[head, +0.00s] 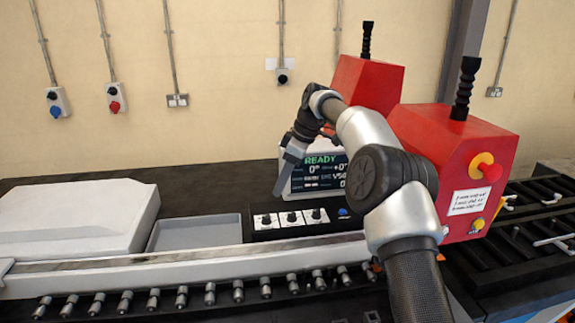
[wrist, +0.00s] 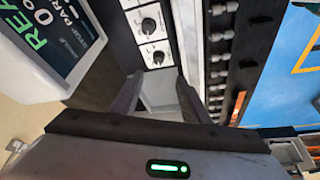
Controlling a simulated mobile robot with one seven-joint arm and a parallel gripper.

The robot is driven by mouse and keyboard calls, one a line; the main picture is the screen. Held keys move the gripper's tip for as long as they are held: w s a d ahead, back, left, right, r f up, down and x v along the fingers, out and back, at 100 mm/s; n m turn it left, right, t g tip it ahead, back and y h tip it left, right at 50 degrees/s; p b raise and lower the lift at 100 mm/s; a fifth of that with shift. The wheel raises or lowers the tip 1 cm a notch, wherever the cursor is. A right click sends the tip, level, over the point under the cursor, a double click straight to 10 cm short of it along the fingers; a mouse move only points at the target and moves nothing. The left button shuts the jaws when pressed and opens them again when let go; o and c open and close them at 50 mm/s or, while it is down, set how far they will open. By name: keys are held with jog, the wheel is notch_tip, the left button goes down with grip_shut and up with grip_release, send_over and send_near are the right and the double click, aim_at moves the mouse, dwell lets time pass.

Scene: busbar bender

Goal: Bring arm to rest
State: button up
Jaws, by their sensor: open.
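My arm rises from the lower right of the head view and bends left across the machine. My gripper (head: 284,168) is just in front of the left side of the display screen (head: 325,170), which reads READY. In the wrist view my gripper (wrist: 158,88) shows two grey fingers spread apart with nothing between them. Beyond the fingers is the control panel with black knobs on white plates (wrist: 150,25). The screen (wrist: 50,40) also shows at the upper left of the wrist view. Part of the screen is hidden behind my arm in the head view.
Two red housings (head: 455,150) stand behind and right of my arm, one with a red knob on yellow. A grey tray (head: 195,233) and a white cover (head: 75,215) lie to the left. A row of rollers (head: 180,297) runs along the front. The space above the tray is free.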

jog(key=s+d+r+m+t+h, duration=0.1)
jog(key=s+d+r+m+h, duration=0.15)
jog(key=s+r, duration=0.7)
jog(key=s+d+r+m+t+h, duration=0.1)
jog(key=s+d+r+m, duration=0.2)
jog(key=s, duration=0.5)
jog(key=s+d+r+m+t+h, duration=0.1)
jog(key=s+d+r+m, duration=0.1)
jog(key=s+d+m, duration=0.35)
jog(key=s+d+f+m, duration=0.2)
jog(key=s+d+f, duration=0.1)
jog(key=s, duration=0.7)
jog(key=s+d+f+m+t, duration=0.1)
jog(key=s+d+f+m, duration=0.1)
jog(key=s+f, duration=0.3)
jog(key=s+d, duration=0.1)
jog(key=s, duration=0.3)
jog(key=shift+s+d+f+m+t, duration=0.2)
jog(key=shift+s+m+t, duration=0.1)
jog(key=shift+s, duration=0.05)
